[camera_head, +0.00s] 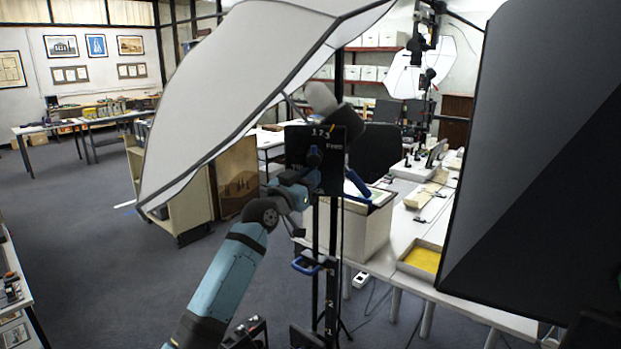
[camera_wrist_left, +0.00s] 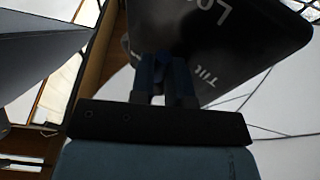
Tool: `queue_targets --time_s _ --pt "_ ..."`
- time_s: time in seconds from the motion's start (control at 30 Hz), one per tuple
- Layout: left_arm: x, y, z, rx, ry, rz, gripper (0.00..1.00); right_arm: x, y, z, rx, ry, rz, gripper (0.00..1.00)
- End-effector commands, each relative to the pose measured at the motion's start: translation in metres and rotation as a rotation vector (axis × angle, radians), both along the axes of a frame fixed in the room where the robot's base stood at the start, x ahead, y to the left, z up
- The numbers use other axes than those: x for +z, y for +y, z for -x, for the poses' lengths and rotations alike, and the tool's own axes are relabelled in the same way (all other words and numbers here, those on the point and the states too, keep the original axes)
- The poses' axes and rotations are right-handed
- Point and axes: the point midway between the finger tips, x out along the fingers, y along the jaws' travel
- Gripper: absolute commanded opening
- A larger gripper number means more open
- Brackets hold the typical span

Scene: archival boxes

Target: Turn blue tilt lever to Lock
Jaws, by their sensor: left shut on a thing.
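The large white softbox (camera_head: 250,75) hangs on a black stand (camera_head: 333,240). At its head is a black plate (camera_head: 330,145) with white markings. In the left wrist view the black plate (camera_wrist_left: 225,50) fills the upper right, with "Tilt" and a cut-off "Lo" readable. My left gripper (camera_head: 314,160) reaches up to the front of this plate. In the left wrist view its fingers (camera_wrist_left: 163,80) are shut on a dark blue part at the plate's edge, the blue tilt lever; the fingers mostly hide it, so its angle cannot be told. My right gripper is not in view.
Another blue lever (camera_head: 357,184) sticks out right of the plate, and a blue loop handle (camera_head: 305,266) sits lower on the stand. A dark panel (camera_head: 540,150) blocks the right side. A white table (camera_head: 470,285) with a yellow-lined tray stands behind. Floor at left is clear.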

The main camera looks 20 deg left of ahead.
Motion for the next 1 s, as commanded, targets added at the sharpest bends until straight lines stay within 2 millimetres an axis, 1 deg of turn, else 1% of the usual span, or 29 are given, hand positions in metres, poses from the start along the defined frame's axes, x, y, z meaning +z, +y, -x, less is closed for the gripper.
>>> queue_targets --time_s 0.13,0.17,0.2,0.27,0.53,0.67,0.77,1.0 --pt "0.000 0.000 0.000 0.000 0.000 -0.001 0.00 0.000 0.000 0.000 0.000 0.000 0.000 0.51" --pt "0.000 0.000 0.000 0.000 0.000 -0.001 0.18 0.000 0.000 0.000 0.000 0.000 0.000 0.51" --pt "0.000 0.000 0.000 0.000 0.000 -0.001 0.27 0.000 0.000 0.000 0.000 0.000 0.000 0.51" --pt "0.000 0.000 0.000 0.000 0.000 -0.001 0.41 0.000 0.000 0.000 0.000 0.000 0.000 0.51" --pt "-0.001 0.000 0.000 0.000 0.000 0.000 0.41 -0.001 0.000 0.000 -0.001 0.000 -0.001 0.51" --pt "-0.005 0.003 0.008 0.001 0.001 0.000 0.41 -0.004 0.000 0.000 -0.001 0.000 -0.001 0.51" --pt "-0.009 0.009 0.022 0.001 0.000 0.000 0.41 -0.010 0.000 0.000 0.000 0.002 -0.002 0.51" --pt "-0.023 0.027 0.073 0.001 -0.001 -0.003 0.41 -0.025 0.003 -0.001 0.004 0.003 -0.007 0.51"
